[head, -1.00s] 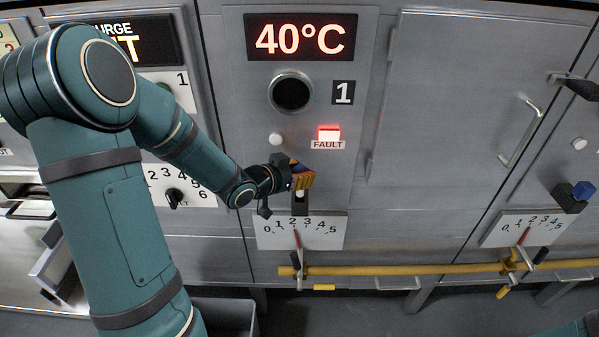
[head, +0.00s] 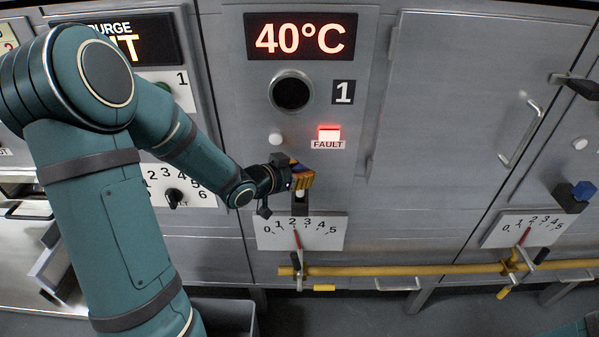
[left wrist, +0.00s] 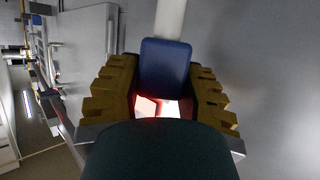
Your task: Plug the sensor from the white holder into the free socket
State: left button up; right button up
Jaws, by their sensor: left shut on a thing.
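My left gripper (head: 302,178) is shut on the sensor, in front of the panel below the red fault lamp. In the left wrist view, the sensor's blue head (left wrist: 165,65) sits between the ribbed yellow fingers. Its white shaft (left wrist: 171,18) runs up out of the frame. In the head view, a white bit shows under the fingers, just above a dark bracket (head: 300,206); I cannot tell whether the sensor is seated in it. A dark round opening with a metal rim (head: 291,93) is above, under the 40°C display. No clearly white holder shows. My right gripper is not in view.
The lit fault lamp (head: 329,134) and a white knob (head: 276,139) are close above the gripper. A dial plate (head: 301,231) and a yellow pipe (head: 400,269) lie below. Another blue block (head: 584,191) sits on a dark bracket at right. The panel around the opening is clear.

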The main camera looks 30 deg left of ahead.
aim_at(299, 196)
pick_arm(q)
jog(key=shift+f+b, duration=2.35)
jog(key=shift+f, duration=0.25)
jog(key=o, duration=1.2)
jog(key=shift+r, duration=0.1)
jog(key=v, duration=1.2)
